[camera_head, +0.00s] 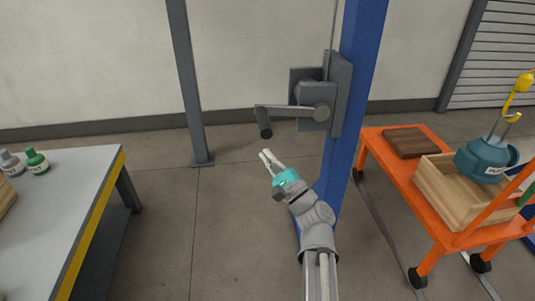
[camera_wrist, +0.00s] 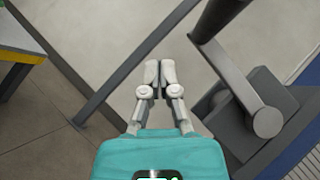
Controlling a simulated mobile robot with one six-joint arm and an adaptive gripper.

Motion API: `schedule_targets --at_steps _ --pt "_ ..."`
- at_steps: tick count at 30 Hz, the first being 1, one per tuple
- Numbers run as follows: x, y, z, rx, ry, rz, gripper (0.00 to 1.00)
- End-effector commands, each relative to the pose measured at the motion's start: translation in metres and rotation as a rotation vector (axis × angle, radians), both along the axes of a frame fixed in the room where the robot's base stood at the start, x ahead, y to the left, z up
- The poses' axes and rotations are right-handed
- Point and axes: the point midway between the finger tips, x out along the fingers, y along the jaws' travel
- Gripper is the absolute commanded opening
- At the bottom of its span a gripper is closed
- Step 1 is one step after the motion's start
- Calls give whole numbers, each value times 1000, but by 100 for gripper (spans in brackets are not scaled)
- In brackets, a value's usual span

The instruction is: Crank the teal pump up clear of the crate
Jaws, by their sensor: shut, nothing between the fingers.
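The teal pump (camera_head: 486,158) sits low in the wooden crate (camera_head: 455,197) on the orange cart at the right, its upper body above the crate's rim. A yellow hook (camera_head: 522,84) is above it at its lifting eye. The grey winch (camera_head: 318,105) is on the blue post, with its crank arm (camera_head: 283,111) pointing left and a dark handle (camera_head: 265,129) hanging from the end. My gripper (camera_head: 265,155) is shut and empty, just below the handle and apart from it. In the wrist view the gripper (camera_wrist: 160,64) has its fingertips together, and the crank arm (camera_wrist: 228,70) is to the right.
The orange cart (camera_head: 375,150) also carries a brown wooden board (camera_head: 410,142). A workbench (camera_head: 75,190) with a yellow edge and bottles stands at the left. A grey post (camera_head: 188,85) rises behind. The floor between bench and blue post (camera_head: 357,70) is clear.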

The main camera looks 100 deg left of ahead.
Motion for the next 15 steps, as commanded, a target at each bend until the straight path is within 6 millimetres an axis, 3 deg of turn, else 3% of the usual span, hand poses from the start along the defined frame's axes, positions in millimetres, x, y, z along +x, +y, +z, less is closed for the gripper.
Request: schedule_targets --at_steps 15 --pt "21 -40 -46 1 0 -2 0"
